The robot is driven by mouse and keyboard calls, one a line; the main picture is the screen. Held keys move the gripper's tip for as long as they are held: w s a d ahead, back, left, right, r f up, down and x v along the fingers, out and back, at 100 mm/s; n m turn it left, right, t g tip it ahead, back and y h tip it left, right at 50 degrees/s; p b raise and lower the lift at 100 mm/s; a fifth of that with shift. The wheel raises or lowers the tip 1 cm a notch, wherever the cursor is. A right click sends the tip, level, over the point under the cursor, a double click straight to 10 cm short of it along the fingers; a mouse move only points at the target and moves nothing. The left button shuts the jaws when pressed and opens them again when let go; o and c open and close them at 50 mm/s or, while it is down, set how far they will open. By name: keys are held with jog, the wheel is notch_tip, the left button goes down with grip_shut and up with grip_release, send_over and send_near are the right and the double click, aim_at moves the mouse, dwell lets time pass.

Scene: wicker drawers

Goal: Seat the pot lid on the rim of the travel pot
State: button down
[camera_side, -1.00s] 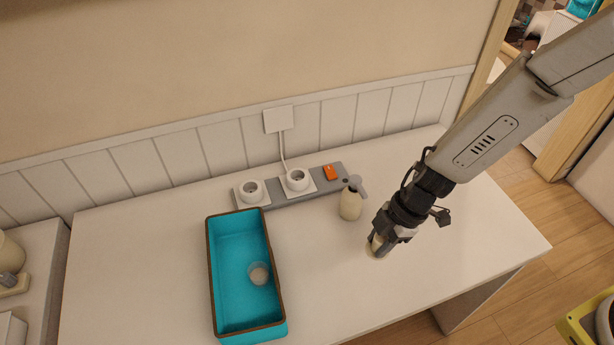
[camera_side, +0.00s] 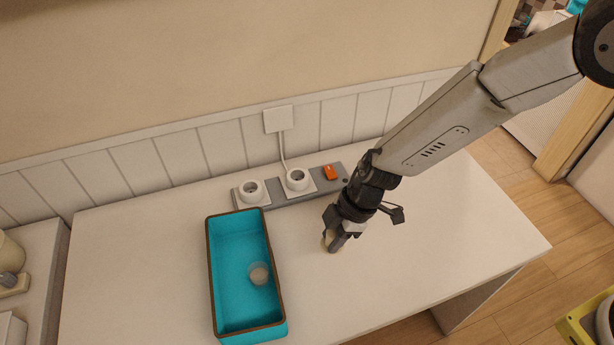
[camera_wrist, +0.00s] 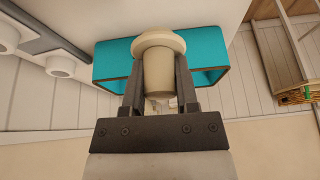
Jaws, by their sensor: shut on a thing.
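My gripper (camera_side: 334,236) is shut on a cream, tapered piece with a wider round flange, which I take as the pot lid (camera_wrist: 158,44). In the wrist view my gripper (camera_wrist: 159,82) has one finger on each side of it. In the side view only a little of the pot lid (camera_side: 329,241) shows under the fingers, over the table right of the teal tray.
The open teal tray (camera_side: 212,268) has a brown rim. Behind it are a grey power strip (camera_side: 273,194), two white plugs (camera_side: 252,189) and an orange switch (camera_side: 330,172) by the wall. The white table (camera_side: 430,245) is clear at the right.

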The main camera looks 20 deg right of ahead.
jog(key=w+a+r+m, duration=0.1)
jog(key=w+a, duration=0.1)
jog(key=a, duration=1.3)
jog(key=shift+w+a+r+t, duration=0.15)
jog(key=shift+w+r+t, duration=0.05)
jog(key=shift+w+t, duration=0.2)
jog(key=shift+f, duration=0.2)
jog(key=shift+f, duration=2.7)
jog(key=shift+f, duration=1.1)
jog(key=shift+c, duration=1.4)
grip_release()
jog(key=shift+r, duration=0.15)
jog(key=shift+v, duration=3.75)
jog(key=shift+m, duration=0.3)
